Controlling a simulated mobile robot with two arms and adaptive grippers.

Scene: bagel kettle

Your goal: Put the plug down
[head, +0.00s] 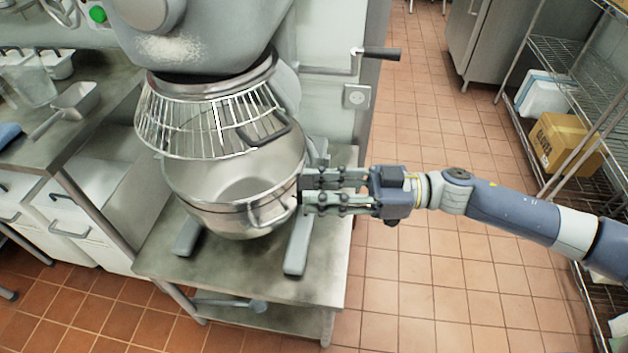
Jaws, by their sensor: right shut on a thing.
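My right gripper (303,190) reaches in from the right, with its fingers pointing left, at the right side of the mixer. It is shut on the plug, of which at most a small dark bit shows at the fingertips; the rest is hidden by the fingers. In the picture the fingertips overlap the right edge of the steel mixer bowl (235,190), by its handle; I cannot tell whether they touch it. My left gripper is not in view.
The mixer (200,40) with its wire guard (185,125) stands on a low steel table (160,255). A wall outlet (356,97) is behind. A wire rack with a cardboard box (565,143) is at right. The tiled floor between is clear.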

